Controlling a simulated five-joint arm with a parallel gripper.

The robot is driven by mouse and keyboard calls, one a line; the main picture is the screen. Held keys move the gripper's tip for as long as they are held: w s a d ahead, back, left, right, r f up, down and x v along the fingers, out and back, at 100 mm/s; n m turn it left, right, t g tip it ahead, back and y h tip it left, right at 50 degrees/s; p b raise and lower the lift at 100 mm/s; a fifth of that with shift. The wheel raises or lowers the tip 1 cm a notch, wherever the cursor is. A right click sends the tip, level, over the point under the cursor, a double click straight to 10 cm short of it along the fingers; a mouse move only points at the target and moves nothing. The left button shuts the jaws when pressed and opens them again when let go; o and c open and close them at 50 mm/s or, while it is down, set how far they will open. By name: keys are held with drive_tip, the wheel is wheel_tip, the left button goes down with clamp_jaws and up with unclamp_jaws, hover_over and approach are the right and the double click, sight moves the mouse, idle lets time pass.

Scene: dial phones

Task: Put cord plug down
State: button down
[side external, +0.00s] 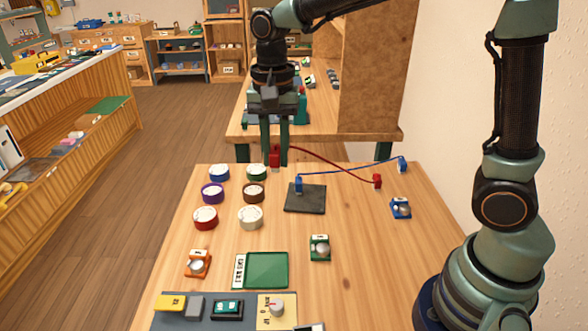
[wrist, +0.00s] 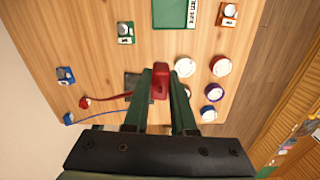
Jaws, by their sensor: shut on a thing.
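My gripper (side external: 276,162) is shut on a red cord plug (side external: 275,153) and points down over the back edge of the table. In the wrist view the red plug (wrist: 160,79) sits between the fingertips. The plug appears to be in the air; its exact height is hard to tell. A red cord (side external: 325,162) runs from it to a red block (side external: 377,181) at the right. A blue plug (side external: 298,184) stands on a dark square mat (side external: 307,204). A blue cord (side external: 350,168) joins it to a blue block (side external: 402,163) at the back right.
Several round dials, such as the white one (side external: 251,217), stand in two columns left of the mat. A green tray (side external: 266,270), an orange device (side external: 197,263), a green device (side external: 320,247) and a blue device (side external: 400,208) lie nearer. Bare wood surrounds the mat's right side.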

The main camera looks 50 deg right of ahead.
drive_tip(key=n, duration=0.1)
hover_over(304, 203)
wheel_tip(304, 203, down, 16)
drive_tip(key=shift+r, duration=0.25)
drive_tip(key=shift+f, duration=2.15)
drive_tip(key=shift+f, duration=0.15)
drive_tip(key=c, duration=0.7)
unclamp_jaws()
drive_tip(key=shift+c, duration=0.2)
